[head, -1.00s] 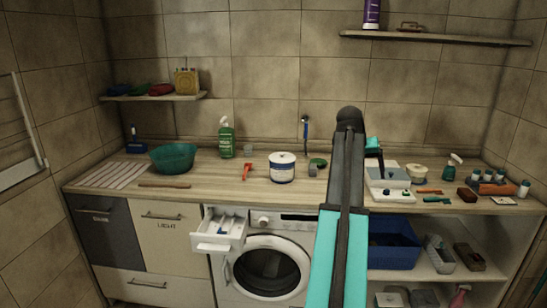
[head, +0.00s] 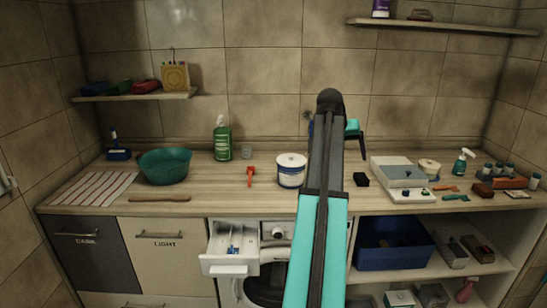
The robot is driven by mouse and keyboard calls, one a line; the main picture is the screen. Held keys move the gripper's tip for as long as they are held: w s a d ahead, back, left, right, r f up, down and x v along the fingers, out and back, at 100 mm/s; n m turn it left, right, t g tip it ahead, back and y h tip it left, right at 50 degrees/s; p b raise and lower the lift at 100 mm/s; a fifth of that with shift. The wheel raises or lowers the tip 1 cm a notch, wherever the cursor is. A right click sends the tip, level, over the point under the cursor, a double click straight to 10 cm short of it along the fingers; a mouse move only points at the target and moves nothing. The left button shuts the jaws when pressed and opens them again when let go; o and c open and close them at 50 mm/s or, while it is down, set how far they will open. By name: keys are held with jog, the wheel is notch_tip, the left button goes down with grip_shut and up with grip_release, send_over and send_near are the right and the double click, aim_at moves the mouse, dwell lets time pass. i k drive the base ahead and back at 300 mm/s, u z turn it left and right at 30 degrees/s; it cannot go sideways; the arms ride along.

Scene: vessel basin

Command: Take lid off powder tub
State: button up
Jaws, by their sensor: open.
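The powder tub (head: 291,174) is a white round tub with a blue band, upright on the wooden counter just left of my arm. Its white lid (head: 291,159) sits on top. My gripper (head: 362,151) is to the right of the tub, above the back of the counter and apart from the tub. It is partly hidden behind my own arm; its dark finger part and a teal part show. It is open, and I see nothing held in it.
A red-orange tool (head: 250,176) and a green spray bottle (head: 222,140) stand left of the tub. An open drawer (head: 229,249) juts out below. The counter front by the tub is clear.

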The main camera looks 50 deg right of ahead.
aim_at(289, 160)
jog(key=z, duration=0.05)
jog(key=i, duration=1.05)
